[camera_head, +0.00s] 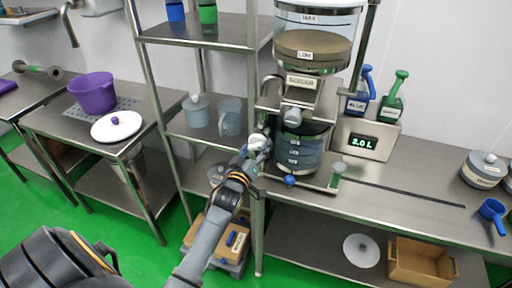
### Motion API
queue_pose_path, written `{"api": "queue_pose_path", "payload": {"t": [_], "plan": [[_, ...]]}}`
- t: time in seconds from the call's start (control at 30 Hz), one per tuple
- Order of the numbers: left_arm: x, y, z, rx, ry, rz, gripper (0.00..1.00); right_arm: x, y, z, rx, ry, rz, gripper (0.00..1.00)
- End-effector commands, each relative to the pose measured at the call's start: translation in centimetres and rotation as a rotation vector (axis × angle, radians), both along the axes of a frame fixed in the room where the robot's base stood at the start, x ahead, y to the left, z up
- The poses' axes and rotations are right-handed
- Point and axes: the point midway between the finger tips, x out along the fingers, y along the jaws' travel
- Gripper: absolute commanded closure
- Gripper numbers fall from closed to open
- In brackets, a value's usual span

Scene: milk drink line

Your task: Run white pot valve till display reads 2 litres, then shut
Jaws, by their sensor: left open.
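The display (363,142) on a grey box on the counter reads 2.0 L. A clear tank (322,15) marked MAX and LOW holds brownish contents. Below it are a labelled block (302,83) and a grey spout part (292,115). Under that stands a clear graduated vessel (298,155) with dark bands. My left gripper (258,143) is open at the left of this vessel, close to a whitish part; I cannot tell whether they touch. I cannot make out a white pot valve or its position. My right gripper is not in view.
Blue (360,90) and green (393,97) bottles stand behind the display. Grey jugs (230,117) stand on the left rack. A purple pot (92,92) and white lid (116,126) are on the left table. The right counter is mostly clear.

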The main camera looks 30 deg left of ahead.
Motion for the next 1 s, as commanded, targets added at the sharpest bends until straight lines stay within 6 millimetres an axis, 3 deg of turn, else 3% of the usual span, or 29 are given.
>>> {"api": "queue_pose_path", "payload": {"t": [0.2,0.43,0.47,0.77,1.0], "plan": [[0.02,0.01,-0.05,0.001,0.001,-0.001,0.26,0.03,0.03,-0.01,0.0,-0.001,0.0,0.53],[0.0,0.01,-0.05,0.001,0.001,-0.001,0.71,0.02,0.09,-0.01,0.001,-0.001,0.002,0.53],[0.0,0.01,-0.05,0.001,0.001,-0.001,0.74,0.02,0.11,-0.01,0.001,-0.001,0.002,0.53],[0.0,0.03,-0.03,0.04,0.011,0.0,0.74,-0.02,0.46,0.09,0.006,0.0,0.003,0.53],[-0.01,0.11,-0.03,0.175,0.043,0.0,0.74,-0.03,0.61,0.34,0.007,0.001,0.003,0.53]]}}
